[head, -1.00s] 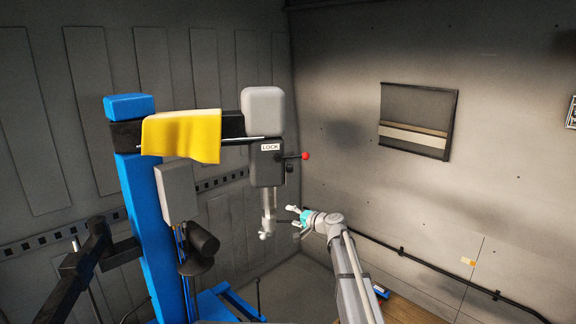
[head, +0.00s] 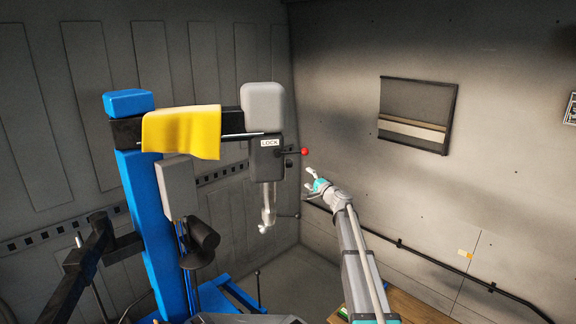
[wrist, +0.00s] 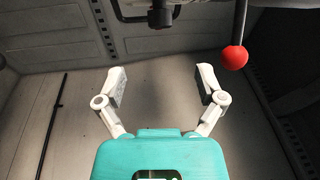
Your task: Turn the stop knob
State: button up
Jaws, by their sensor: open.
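My gripper (head: 309,179) is open and empty, at the end of my arm, to the right of the grey machine head. In the wrist view its two white fingers (wrist: 160,90) stand wide apart with nothing between them. The red ball (head: 304,151) ends a lever on the block marked LOCK (head: 267,158), just above my gripper; it also shows in the wrist view (wrist: 235,57), beyond the right finger. A small dark knob (head: 296,216) on a thin rod sticks out right of the vertical metal shaft, below my gripper. I cannot tell which is the stop knob.
A blue column (head: 145,220) carries the horizontal arm, with a yellow cloth (head: 182,132) draped over it. A metal mount head (head: 267,215) hangs under the LOCK block. A dark pipe (head: 400,244) runs along the right wall.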

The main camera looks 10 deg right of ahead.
aim_at(291, 164)
jog(key=p+x, duration=0.1)
jog(key=x, duration=1.2)
jog(key=shift+w+a, duration=0.1)
jog(key=shift+w, duration=0.2)
jog(key=c, duration=1.2)
jog(key=shift+o, duration=0.2)
jog(key=shift+s+p, duration=0.1)
jog(key=shift+p, duration=0.25)
jog(key=shift+r+g+p, duration=0.2)
jog(key=shift+g+p, duration=0.2)
jog(key=shift+p, duration=0.3)
jog(key=m+g+h+p, duration=0.1)
jog(key=g+p, duration=0.1)
jog(key=p, duration=0.2)
jog(key=shift+g+h+p, duration=0.3)
jog(key=shift+h+p, duration=0.1)
jog(key=shift+f+m+g+p, duration=0.1)
jog(key=shift+m+g+p, duration=0.2)
jog(key=shift+p, duration=0.05)
jog(key=shift+f, duration=0.1)
